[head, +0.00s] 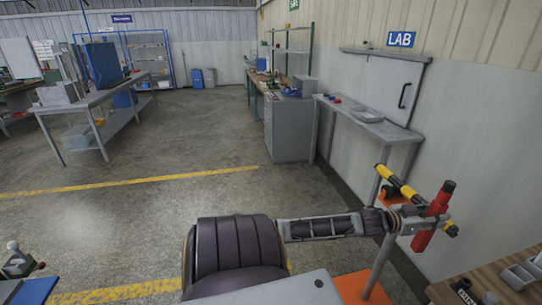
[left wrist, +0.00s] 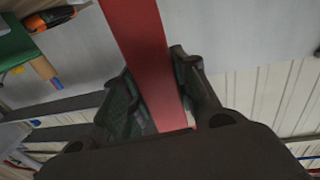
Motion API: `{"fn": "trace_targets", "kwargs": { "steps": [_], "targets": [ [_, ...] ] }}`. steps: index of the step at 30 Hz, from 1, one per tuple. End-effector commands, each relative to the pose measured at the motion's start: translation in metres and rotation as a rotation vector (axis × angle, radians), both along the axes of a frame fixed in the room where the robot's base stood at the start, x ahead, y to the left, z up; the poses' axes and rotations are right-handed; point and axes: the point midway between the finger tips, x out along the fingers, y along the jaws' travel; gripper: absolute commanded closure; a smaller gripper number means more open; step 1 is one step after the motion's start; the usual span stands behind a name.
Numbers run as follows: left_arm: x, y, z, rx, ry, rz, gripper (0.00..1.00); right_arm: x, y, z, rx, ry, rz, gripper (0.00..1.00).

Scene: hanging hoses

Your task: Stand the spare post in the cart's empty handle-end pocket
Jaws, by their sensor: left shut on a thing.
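My left gripper (head: 414,215) is shut on a red post (head: 437,208) with a dark upper end. The post stands nearly upright, leaning a little, in the head view. In the left wrist view the red post (left wrist: 143,45) runs between the two fingers (left wrist: 160,105). An orange deck (head: 355,288), seemingly the cart's, shows below my left arm. A grey upright (head: 378,268) and a yellow-and-black striped bar (head: 395,181) are close to the gripper; the bar passes behind the red post. I cannot make out the empty pocket. My right gripper is not in view.
A wooden bench (head: 465,279) with a grey tray is at the lower right. A grey side table (head: 375,130) stands by the wall under the LAB sign. Open floor (head: 180,215) with yellow lines lies to the left. A long workbench (head: 95,95) is farther back.

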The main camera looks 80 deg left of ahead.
Motion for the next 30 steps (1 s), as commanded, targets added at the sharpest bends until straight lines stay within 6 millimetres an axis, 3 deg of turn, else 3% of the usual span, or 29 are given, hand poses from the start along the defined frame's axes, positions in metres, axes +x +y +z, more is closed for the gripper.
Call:
{"fn": "trace_targets", "kwargs": {
  "steps": [15, 24, 30],
  "targets": [
    [-0.076, -0.051, -0.091, 0.000, 0.004, -0.264, 1.00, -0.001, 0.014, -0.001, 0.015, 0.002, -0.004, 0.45],
    [-0.122, -0.078, -0.129, -0.007, 0.004, -0.370, 1.00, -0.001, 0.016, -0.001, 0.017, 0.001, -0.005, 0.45],
    [-0.139, -0.093, -0.143, -0.011, 0.000, -0.367, 1.00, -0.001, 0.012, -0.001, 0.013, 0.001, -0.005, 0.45]
  ]
}}
